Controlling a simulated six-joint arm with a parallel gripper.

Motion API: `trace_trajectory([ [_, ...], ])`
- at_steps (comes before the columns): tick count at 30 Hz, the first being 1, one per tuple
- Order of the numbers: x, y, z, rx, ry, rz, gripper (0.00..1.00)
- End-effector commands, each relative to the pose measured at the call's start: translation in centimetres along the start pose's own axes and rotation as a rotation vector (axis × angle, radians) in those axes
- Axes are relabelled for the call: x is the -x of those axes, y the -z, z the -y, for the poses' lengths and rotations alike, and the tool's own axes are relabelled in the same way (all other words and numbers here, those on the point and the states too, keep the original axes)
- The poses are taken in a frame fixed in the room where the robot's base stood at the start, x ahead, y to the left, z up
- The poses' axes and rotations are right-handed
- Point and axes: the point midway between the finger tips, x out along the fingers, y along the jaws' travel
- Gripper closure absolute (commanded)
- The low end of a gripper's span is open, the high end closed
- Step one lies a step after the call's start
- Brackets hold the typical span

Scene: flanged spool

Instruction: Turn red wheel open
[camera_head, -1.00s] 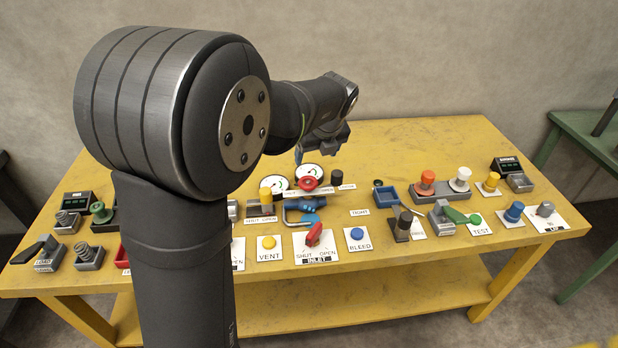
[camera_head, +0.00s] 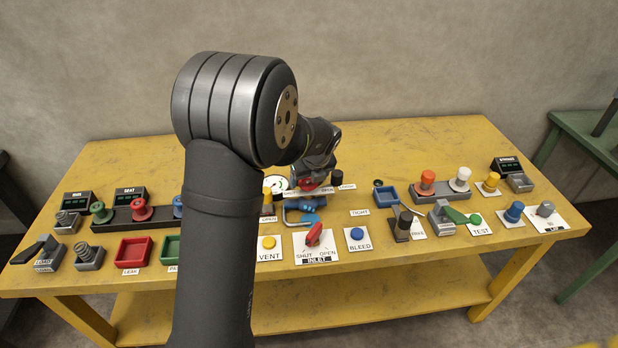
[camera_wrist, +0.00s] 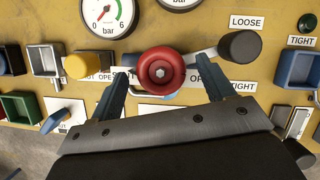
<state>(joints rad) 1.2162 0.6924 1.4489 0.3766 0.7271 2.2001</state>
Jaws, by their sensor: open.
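In the head view the wheel (camera_head: 307,184) shows only partly below my gripper (camera_head: 313,172). In the wrist view my gripper (camera_wrist: 163,76) is open, with one blue-grey finger on each side of the wheel and visible gaps to its rim. Whether the fingertips are level with the wheel cannot be told. A label strip with OPEN on it (camera_wrist: 200,80) lies behind the wheel and fingers.
A yellow knob (camera_wrist: 82,66) stands left of the wheel and a black-ended lever (camera_wrist: 240,47) right of it, close to the fingers. A pressure gauge (camera_wrist: 108,14) is behind. A red INLET handle (camera_head: 314,234) and a blue BLEED button (camera_head: 357,234) are in front.

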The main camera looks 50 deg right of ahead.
Motion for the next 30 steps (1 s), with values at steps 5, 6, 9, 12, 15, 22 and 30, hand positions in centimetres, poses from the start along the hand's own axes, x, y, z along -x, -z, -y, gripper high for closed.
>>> trace_trajectory([
  [5,0.03,0.00,0.00,0.000,0.000,0.000,0.43],
  [6,0.03,0.01,0.00,0.000,0.000,0.000,0.51],
  [9,0.04,0.01,0.01,0.000,0.000,0.000,0.70],
  [12,0.05,0.01,0.01,0.000,0.000,0.000,0.70],
  [15,0.05,0.02,0.03,0.008,-0.003,0.000,0.70],
  [22,0.06,0.04,0.13,0.074,-0.032,0.000,0.70],
  [30,0.02,-0.01,0.28,0.265,-0.111,0.000,0.70],
])
